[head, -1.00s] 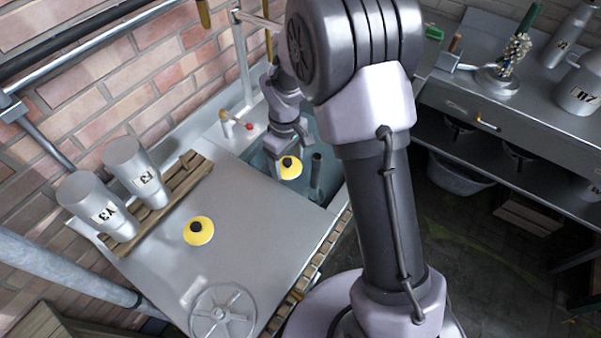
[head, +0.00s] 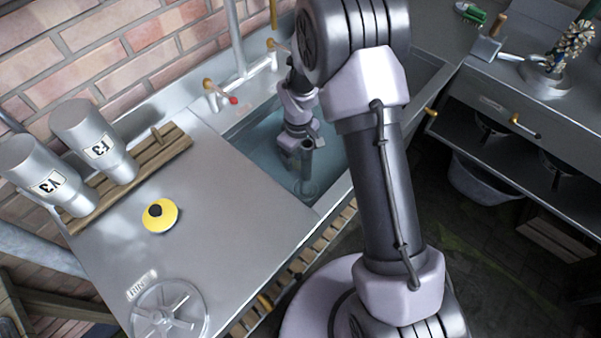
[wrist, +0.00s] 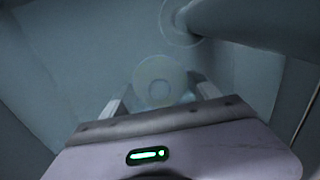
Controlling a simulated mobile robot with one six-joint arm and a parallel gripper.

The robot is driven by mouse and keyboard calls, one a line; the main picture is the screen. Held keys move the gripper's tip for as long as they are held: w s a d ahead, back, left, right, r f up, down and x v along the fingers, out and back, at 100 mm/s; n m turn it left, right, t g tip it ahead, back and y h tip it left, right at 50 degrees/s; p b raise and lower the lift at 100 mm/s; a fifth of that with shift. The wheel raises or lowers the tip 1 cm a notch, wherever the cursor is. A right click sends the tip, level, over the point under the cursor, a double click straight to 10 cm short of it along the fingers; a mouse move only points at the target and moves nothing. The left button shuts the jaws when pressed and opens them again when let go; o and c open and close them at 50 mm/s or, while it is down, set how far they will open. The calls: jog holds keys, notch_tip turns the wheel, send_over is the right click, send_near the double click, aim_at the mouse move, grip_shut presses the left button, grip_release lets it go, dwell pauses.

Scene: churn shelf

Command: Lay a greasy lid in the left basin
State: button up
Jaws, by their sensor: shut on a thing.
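My gripper (head: 290,143) is low inside the sink's left basin (head: 245,132), which has a blue-grey interior. In the wrist view my gripper (wrist: 160,98) has its fingers apart around a pale, hazy disc (wrist: 158,80). I cannot tell whether that disc is the held lid or a fitting on the basin floor. No yellow lid shows at the gripper in the head view. Another yellow lid with a dark knob (head: 160,215) lies on the metal drainboard.
An upright dark pipe (head: 306,158) stands in the basin close to my gripper. A tap with a red tip (head: 222,96) is at the back edge. A spoked wheel (head: 168,312) lies in front.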

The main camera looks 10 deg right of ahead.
aim_at(299, 157)
notch_tip(299, 157, down, 6)
jog(key=shift+f+b, duration=0.1)
jog(key=shift+b, duration=1.05)
jog(key=o, duration=1.4)
notch_tip(299, 157, up, 12)
jog(key=p, duration=0.5)
jog(key=shift+r+p, duration=0.2)
jog(key=shift+p, duration=0.1)
